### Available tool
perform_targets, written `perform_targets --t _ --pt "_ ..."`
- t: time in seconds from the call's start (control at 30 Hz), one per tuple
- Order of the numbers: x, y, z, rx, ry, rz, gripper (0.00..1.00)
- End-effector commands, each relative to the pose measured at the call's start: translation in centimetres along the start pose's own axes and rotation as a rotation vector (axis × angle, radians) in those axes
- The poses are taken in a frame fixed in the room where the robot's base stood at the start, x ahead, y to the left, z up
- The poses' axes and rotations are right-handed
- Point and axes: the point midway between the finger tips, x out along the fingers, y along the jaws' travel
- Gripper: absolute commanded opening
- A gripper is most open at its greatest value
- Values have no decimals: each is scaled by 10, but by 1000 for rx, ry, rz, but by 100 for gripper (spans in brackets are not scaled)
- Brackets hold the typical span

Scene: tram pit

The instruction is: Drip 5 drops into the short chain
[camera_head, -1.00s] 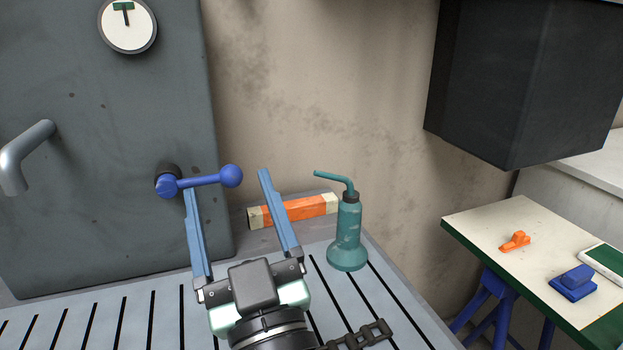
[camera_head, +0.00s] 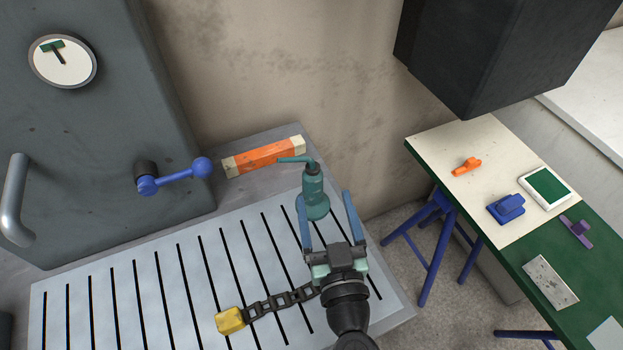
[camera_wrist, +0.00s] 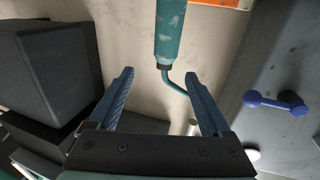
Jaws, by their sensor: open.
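A teal oil can (camera_head: 314,186) with a bent thin spout stands upright on the slatted bench top. It also shows in the wrist view (camera_wrist: 170,35), upside down there, its spout reaching between the fingers. A dark chain (camera_head: 280,303) with a yellow block (camera_head: 230,320) at its left end lies on the slats; its right end is hidden by my gripper. I cannot tell whether this is the short chain. My gripper (camera_head: 324,195) is open and empty, its fingers pointing toward the can, one seen at each side of it in the head view. I see no contact.
An orange and cream bar (camera_head: 263,157) lies behind the can. A grey cabinet (camera_head: 90,130) with a blue lever (camera_head: 175,178) stands at left. A dark box (camera_head: 490,50) overhangs at upper right. A side table (camera_head: 470,205) with small items stands right. The bench's left slats are clear.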

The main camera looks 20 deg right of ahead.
Motion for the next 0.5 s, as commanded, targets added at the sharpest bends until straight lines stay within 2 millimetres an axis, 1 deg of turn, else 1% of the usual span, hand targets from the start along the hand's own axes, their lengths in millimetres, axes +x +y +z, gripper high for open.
perform_targets --t 0.03,0.2,0.3,0.5 --pt "10 0 -5 2 3 0 82" --pt "38 -1 -4 1 3 -1 82" --pt "49 -1 -3 1 2 -1 82" --pt "59 -2 -2 0 3 -2 82"
